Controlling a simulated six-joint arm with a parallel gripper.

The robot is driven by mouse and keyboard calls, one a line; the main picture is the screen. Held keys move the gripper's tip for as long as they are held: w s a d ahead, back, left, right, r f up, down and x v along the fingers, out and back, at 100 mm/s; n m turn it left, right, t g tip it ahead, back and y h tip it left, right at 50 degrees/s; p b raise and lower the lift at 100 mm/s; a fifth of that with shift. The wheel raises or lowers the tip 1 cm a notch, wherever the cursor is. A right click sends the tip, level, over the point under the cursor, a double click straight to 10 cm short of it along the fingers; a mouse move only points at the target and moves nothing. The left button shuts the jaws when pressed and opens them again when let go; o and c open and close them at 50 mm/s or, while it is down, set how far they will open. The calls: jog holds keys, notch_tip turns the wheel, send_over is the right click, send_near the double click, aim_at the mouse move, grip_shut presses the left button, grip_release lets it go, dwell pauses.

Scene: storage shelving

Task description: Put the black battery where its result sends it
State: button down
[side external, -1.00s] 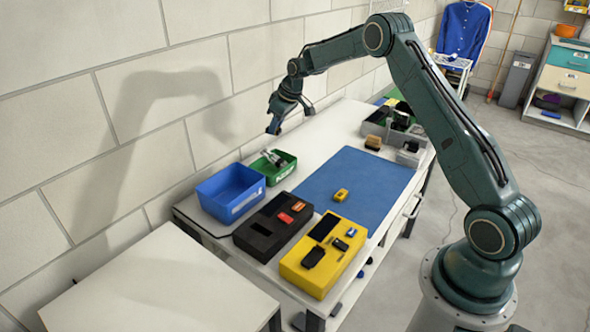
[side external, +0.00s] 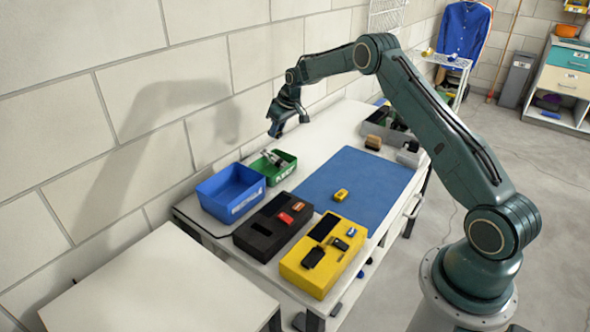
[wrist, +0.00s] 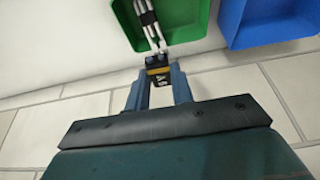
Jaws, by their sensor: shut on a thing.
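My gripper (side external: 290,127) hangs in the air near the wall, behind and above the green bin. In the wrist view its fingers (wrist: 158,90) are shut on the black battery (wrist: 160,82), which has a yellowish band, 9V lettering and two terminals. The battery cannot be made out in the side view. The green bin (side external: 285,173) stands on the bench with a white and black item inside; it also shows in the wrist view (wrist: 197,25). The blue bin (side external: 213,188), labelled RECYCLE, stands beside it. The yellow tester (side external: 325,277) lies at the bench's front.
A black block (side external: 262,246) with slots holds red and orange items. A small yellow item (side external: 341,195) lies on the blue mat (side external: 378,178). A grey crate (side external: 378,125) and a brown block (side external: 373,142) stand at the far end. White bench is clear behind the mat.

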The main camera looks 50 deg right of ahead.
aim_at(280, 133)
jog(key=shift+f, duration=2.1)
jog(key=c, duration=1.1)
grip_release()
jog(key=shift+r, duration=0.1)
jog(key=v, duration=1.3)
jog(key=shift+s+r, duration=0.2)
jog(key=shift+r, duration=0.05)
